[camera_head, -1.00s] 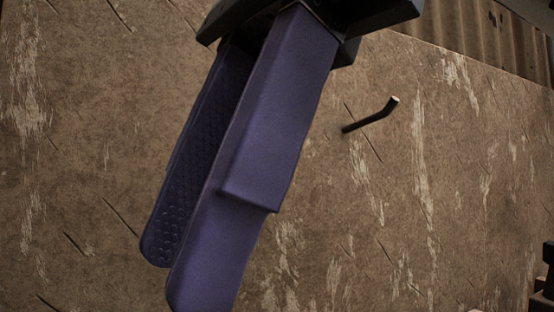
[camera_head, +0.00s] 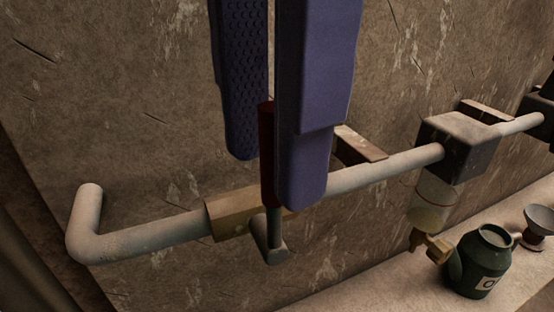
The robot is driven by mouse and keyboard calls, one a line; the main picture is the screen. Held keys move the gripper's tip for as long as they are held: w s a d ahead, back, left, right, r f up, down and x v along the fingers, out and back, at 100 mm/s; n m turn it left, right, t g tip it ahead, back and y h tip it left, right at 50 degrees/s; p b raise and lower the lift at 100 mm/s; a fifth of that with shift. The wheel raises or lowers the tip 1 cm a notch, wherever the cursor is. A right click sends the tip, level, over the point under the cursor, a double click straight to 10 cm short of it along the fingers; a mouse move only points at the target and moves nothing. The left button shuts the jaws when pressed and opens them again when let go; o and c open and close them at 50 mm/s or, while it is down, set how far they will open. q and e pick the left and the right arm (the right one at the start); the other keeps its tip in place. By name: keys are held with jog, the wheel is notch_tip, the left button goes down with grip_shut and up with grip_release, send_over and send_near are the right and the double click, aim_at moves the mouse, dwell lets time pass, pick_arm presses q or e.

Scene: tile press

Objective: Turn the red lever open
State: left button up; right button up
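The red lever (camera_head: 267,165) stands about upright at a brass-coloured valve body (camera_head: 229,214) on a pale pipe. Its metal stem runs down to a grey rounded end (camera_head: 270,250). My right gripper (camera_head: 272,180) reaches down from the top with two purple fingers. The fingers are apart, and the lever shows in the gap between them. The nearer finger hides the lever's right side and part of the valve. I cannot tell whether either finger touches the lever. My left gripper is not in view.
The pale pipe (camera_head: 150,237) crosses along a worn wall, with an elbow at the left. To the right are a dark block (camera_head: 458,147), a glass cup (camera_head: 432,202) with a brass tap (camera_head: 430,244), a green oil can (camera_head: 483,262) and a grey funnel (camera_head: 540,219) on a ledge.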

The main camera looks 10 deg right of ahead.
jog(key=shift+s+f, duration=0.1)
jog(key=shift+f, duration=0.8)
grip_shut()
jog(key=shift+d, duration=0.2)
jog(key=shift+w+d+f+g+y+b, duration=0.3)
jog(key=shift+d+y+b, duration=0.4)
jog(key=shift+y+b, duration=0.35)
jog(key=shift+w+d+f+g+y+b, duration=0.25)
jog(key=shift+d+g+y+b, duration=0.2)
jog(key=shift+d+y+b, duration=0.45)
jog(key=shift+w+d+f+g+y+b, duration=0.2)
jog(key=shift+w+d+g+y+b, duration=0.25)
jog(key=shift+y+b, duration=0.75)
jog(key=shift+s, duration=0.15)
